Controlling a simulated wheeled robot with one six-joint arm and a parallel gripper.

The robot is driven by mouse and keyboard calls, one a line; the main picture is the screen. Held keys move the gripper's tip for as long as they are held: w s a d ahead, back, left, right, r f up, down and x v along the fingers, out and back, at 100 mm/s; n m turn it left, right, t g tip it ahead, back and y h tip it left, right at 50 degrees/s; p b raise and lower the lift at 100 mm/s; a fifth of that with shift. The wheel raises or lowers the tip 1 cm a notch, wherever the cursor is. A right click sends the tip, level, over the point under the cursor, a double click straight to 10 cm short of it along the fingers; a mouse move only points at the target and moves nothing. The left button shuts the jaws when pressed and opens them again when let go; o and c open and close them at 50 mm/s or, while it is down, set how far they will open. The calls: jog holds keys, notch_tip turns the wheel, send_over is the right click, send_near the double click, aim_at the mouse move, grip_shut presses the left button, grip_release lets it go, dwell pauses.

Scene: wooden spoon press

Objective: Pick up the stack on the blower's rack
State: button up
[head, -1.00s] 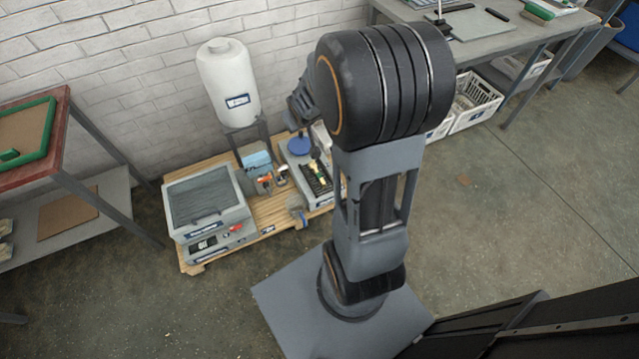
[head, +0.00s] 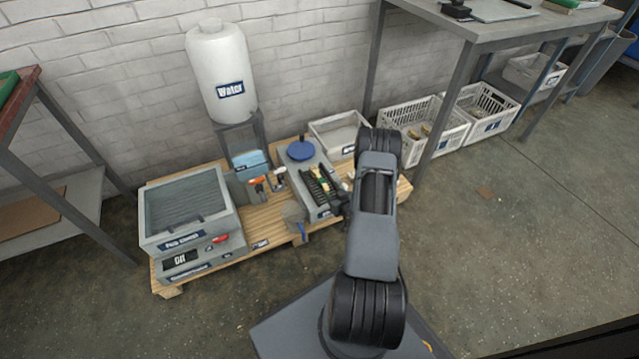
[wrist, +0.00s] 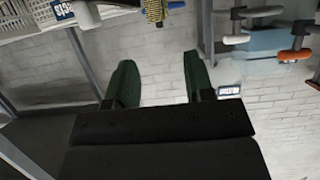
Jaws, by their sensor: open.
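The blower (head: 320,158) is a grey unit with a blue round top, on the pallet's right half in the head view. Its black slotted rack (head: 312,187) faces me. Small green and yellowish pieces (head: 332,180) show beside the rack; I cannot tell whether they are the stack. My gripper shows in the wrist view (wrist: 162,70) with two dark green fingers apart and nothing between them. In the head view my arm hides much of the gripper, just right of the rack.
A white water tank (head: 220,75), a grey box with a lid (head: 190,215) and orange-handled taps (head: 257,183) stand left of the blower. White crates (head: 410,118) stand at the right.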

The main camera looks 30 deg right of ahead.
aim_at(324, 184)
jog(key=b+x, duration=0.2)
jog(key=x, duration=0.4)
jog(key=shift+w, duration=0.15)
jog(key=b+x, duration=0.1)
jog(key=x, duration=0.1)
jog(key=b+x, duration=0.1)
jog(key=x, duration=0.1)
jog(key=shift+d+f+b, duration=0.2)
jog(key=shift+f+b, duration=0.05)
jog(key=shift+b, duration=0.15)
jog(key=shift+w+d+f, duration=0.1)
jog(key=shift+w, duration=0.35)
grip_shut()
